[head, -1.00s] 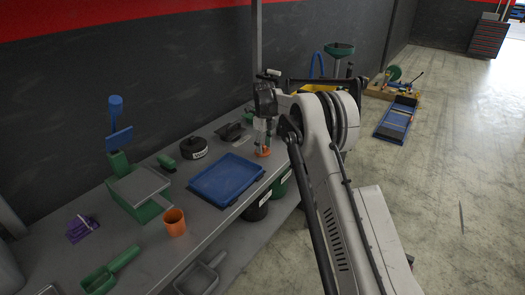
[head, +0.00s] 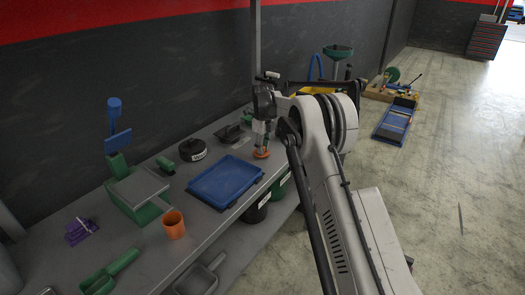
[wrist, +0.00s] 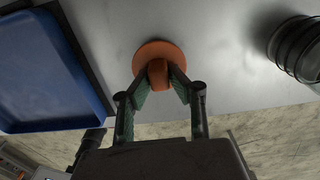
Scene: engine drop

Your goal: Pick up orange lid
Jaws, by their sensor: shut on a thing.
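The orange lid (head: 262,154) is a small round disc with a raised knob, at the front edge of the grey bench, right of the blue tray. In the wrist view the lid (wrist: 158,52) shows with its knob between the fingers. My gripper (head: 262,147) is above the lid, pointing down. In the wrist view my gripper (wrist: 160,85) is shut on the knob, with a green-padded finger on each side. I cannot tell whether the lid touches the bench.
The blue tray (head: 198,198) lies just left of the lid; it also shows in the wrist view (wrist: 75,112). A black round container (head: 193,150) and an orange cup (head: 174,225) stand on the bench. A dark ribbed object (wrist: 292,48) is at the right in the wrist view.

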